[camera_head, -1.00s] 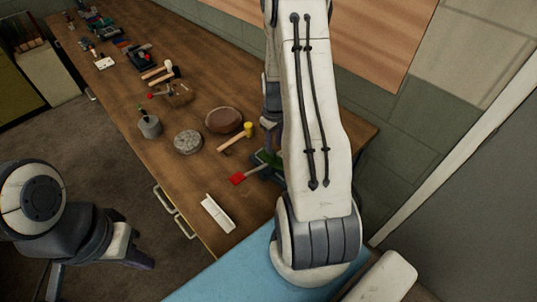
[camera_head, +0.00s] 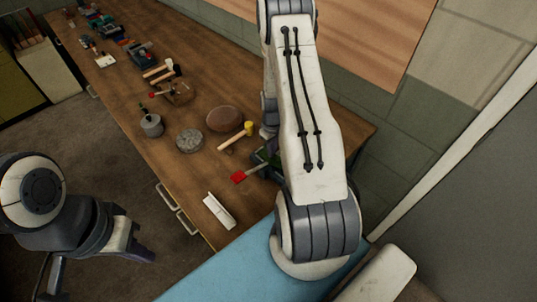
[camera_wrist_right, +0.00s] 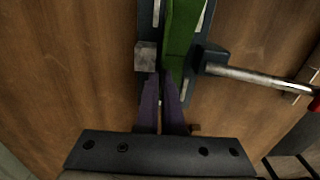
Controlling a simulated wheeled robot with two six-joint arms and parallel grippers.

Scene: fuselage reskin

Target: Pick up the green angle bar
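The green angle bar (camera_wrist_right: 181,30) runs down from the top of the right wrist view, over a dark vise (camera_wrist_right: 208,57) with a grey metal jaw block on its left. My right gripper (camera_wrist_right: 162,76) has its purple fingers close together just below the bar's near end. A narrow gap shows between them; I cannot tell whether they touch the bar. In the head view the vise (camera_head: 262,158) is partly hidden behind my right arm, and the bar is not distinguishable. My left gripper (camera_head: 143,252) hangs over the floor at left, away from the bench.
The vise handle (camera_wrist_right: 255,78) sticks out to the right. On the wooden bench (camera_head: 150,88) lie a yellow-headed mallet (camera_head: 238,136), a brown round pad (camera_head: 225,118), a grey disc (camera_head: 189,140) and a white angled piece (camera_head: 218,210). A blue surface (camera_head: 225,268) is in front.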

